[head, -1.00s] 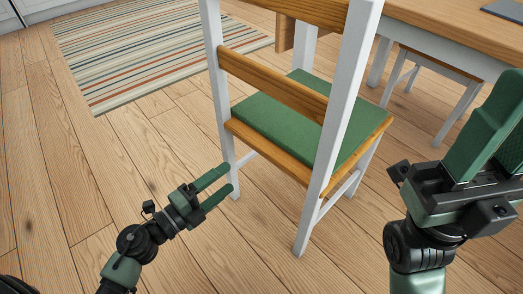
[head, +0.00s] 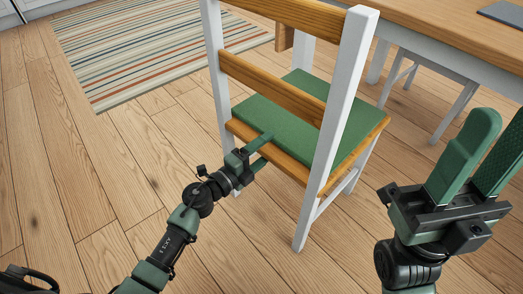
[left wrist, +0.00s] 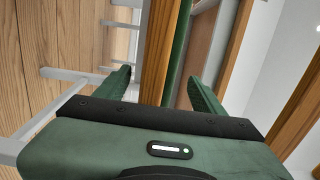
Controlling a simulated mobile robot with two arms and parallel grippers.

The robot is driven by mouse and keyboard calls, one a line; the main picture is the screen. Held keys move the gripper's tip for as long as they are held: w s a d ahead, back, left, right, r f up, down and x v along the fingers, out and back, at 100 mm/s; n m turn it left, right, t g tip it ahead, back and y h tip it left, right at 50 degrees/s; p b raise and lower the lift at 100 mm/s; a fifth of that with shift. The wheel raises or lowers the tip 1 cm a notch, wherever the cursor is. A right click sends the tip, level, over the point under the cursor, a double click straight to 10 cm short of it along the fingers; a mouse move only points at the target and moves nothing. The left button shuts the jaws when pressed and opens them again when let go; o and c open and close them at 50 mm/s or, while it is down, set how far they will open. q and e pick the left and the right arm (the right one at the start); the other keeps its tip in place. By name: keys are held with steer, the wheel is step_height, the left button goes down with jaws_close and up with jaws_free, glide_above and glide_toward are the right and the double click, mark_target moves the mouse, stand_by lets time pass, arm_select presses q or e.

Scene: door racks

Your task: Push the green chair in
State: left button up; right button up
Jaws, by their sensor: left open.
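The green chair (head: 276,118) has a white frame, wooden slats and a green seat cushion. It stands in the middle of the head view with its back toward me. My left gripper (head: 262,150) is open at the rear edge of the seat, below the lower back slat. In the left wrist view, its fingers (left wrist: 158,88) stand on either side of the wooden seat edge (left wrist: 156,45) and the cushion. I cannot tell whether they touch it. My right gripper (head: 499,135) is open and empty, right of the chair.
A wooden-topped table (head: 455,35) with white legs stands beyond the chair at the upper right, with a dark flat object (head: 503,11) on it. Another seat shows under the table. A striped rug (head: 150,50) lies at the upper left. The wood floor on the left is clear.

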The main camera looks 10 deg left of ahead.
arm_select(q)
jaws_close()
steer(key=shift+s+f, duration=0.1)
steer(key=shift+f, duration=0.2)
stand_by(0.3)
